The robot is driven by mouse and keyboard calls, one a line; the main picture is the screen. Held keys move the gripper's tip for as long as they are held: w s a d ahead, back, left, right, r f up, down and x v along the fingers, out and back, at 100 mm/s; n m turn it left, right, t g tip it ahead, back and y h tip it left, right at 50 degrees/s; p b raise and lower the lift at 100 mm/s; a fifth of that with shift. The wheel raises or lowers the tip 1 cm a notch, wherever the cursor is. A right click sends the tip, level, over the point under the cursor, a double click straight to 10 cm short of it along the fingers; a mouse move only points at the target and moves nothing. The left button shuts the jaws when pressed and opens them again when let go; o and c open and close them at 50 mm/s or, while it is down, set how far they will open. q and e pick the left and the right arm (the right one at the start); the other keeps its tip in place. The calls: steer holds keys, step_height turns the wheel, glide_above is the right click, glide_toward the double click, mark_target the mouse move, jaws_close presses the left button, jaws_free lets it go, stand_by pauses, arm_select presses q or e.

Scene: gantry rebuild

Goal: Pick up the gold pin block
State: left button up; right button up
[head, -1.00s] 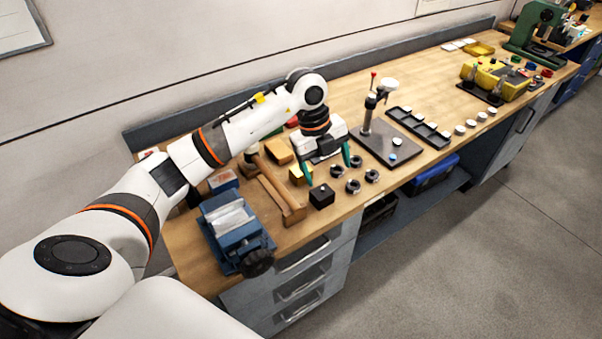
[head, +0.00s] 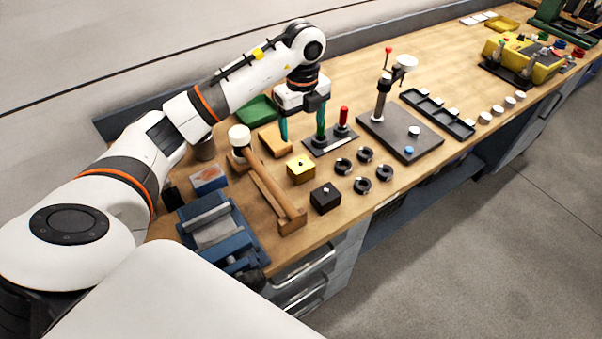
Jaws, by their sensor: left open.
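The gold pin block (head: 300,169) is a small yellow cube with a dark pin hole or pin on top. It stands on the wooden workbench (head: 345,218), in front of my left gripper and fully in view. A black block (head: 325,198) of similar shape stands just nearer the bench edge. My left gripper (head: 302,138) is open and empty, with its green fingers pointing down. It is above and behind the gold block, apart from it. My right gripper is not in view.
A wooden mallet (head: 268,187) lies left of the gold block, and a blue vise (head: 222,235) stands beyond it. Several black rings (head: 362,186) lie to the right. A stand with a red-handled tool (head: 343,118) is close behind. A dark stand plate (head: 400,135) is farther right.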

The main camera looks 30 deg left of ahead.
mark_target(301, 160)
arm_select(q)
steer(key=f, duration=0.1)
steer(key=f+b, duration=0.1)
steer(key=f, duration=0.1)
steer(key=shift+w+a+b, duration=0.15)
steer(key=shift+w+b, duration=0.1)
steer(key=shift+b, duration=0.15)
step_height(301, 160, down, 6)
steer(key=shift+s+f+p, duration=0.1)
steer(key=shift+f+p, duration=0.05)
steer(key=shift+p, duration=0.75)
steer(key=shift+f, duration=0.35)
steer(key=f+p, duration=0.1)
steer(key=f, duration=0.1)
steer(key=f+p, duration=0.1)
steer(key=f, duration=0.1)
steer(key=shift+s+a+f, duration=0.1)
steer(key=shift+s+f, duration=0.1)
steer(key=shift+f, duration=0.5)
steer(key=c, duration=1.1)
steer(key=shift+r, duration=0.1)
steer(key=shift+c, duration=1.1)
steer(key=shift+w, duration=0.1)
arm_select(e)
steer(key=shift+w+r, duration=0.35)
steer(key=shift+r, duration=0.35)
